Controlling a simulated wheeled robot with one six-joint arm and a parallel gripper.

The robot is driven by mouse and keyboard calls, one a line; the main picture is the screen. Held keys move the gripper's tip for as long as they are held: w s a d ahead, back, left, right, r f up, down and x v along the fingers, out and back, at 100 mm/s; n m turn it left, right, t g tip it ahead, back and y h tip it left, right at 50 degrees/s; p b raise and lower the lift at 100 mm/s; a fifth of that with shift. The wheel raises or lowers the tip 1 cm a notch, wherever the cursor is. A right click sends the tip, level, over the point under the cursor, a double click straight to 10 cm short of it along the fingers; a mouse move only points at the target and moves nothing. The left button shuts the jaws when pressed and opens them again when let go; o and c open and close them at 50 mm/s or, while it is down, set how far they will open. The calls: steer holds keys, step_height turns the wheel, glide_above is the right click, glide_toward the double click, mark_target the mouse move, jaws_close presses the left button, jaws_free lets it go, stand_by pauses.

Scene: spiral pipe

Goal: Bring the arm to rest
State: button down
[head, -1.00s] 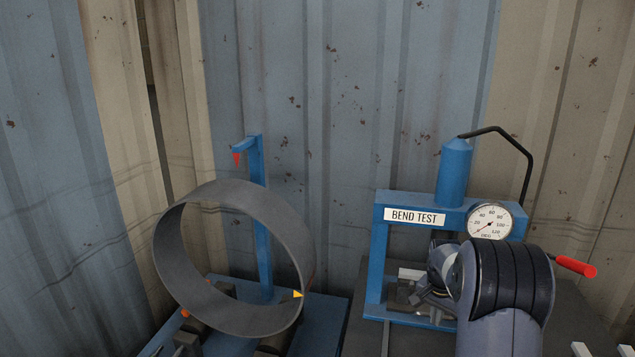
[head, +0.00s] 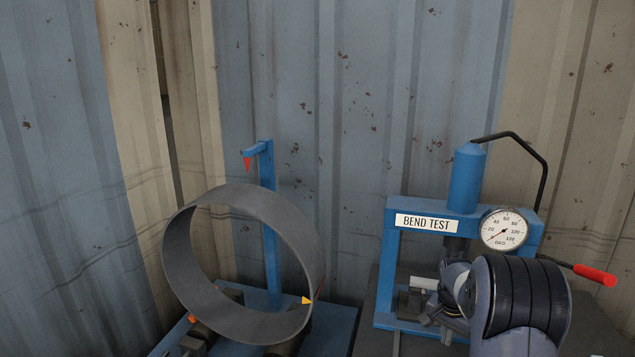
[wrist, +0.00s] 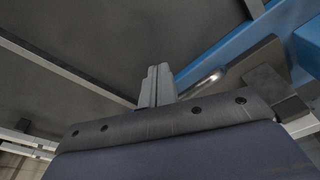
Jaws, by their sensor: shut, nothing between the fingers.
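My arm reaches in from the lower right of the head view, in front of the blue bend test press (head: 391,265). My gripper (head: 432,318) is low in the press opening and partly hidden by my own arm. In the wrist view my gripper (wrist: 157,80) has its two grey fingers together with nothing between them. Below and beyond the fingers is a dark flat surface (wrist: 110,45). A blue part of the press frame (wrist: 225,45) runs along the right of that view, apart from the fingers.
A large grey pipe ring (head: 185,275) stands on a blue roller stand (head: 335,325) at the left, with a blue post (head: 268,170) behind it. The press has a dial gauge (head: 504,229) and a red-handled lever (head: 595,275). A corrugated wall (head: 350,90) closes the back.

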step_height(320, 180, up, 7)
steer(key=p, duration=0.4)
steer(key=f+b, duration=0.1)
steer(key=f, duration=0.1)
steer(key=f+b, duration=0.2)
steer(key=f, duration=0.1)
steer(key=w+f+b, duration=0.1)
steer(key=f, duration=0.1)
steer(key=shift+d+f, duration=0.15)
steer(key=shift+f, duration=0.1)
steer(key=s+a+b, duration=0.1)
steer(key=s+a, duration=0.1)
steer(key=s, duration=0.4)
steer(key=s+a+b, duration=0.1)
steer(key=s+b, duration=0.1)
steer(key=s, duration=0.5)
steer(key=s+a+b, duration=0.2)
steer(key=s, duration=0.4)
steer(key=shift+s+a+r, duration=0.2)
steer(key=shift+a+r, duration=0.05)
steer(key=shift+a, duration=0.05)
steer(key=shift+s, duration=0.15)
steer(key=shift+r, duration=0.1)
steer(key=shift+a+r, duration=0.1)
steer(key=shift+a, duration=0.05)
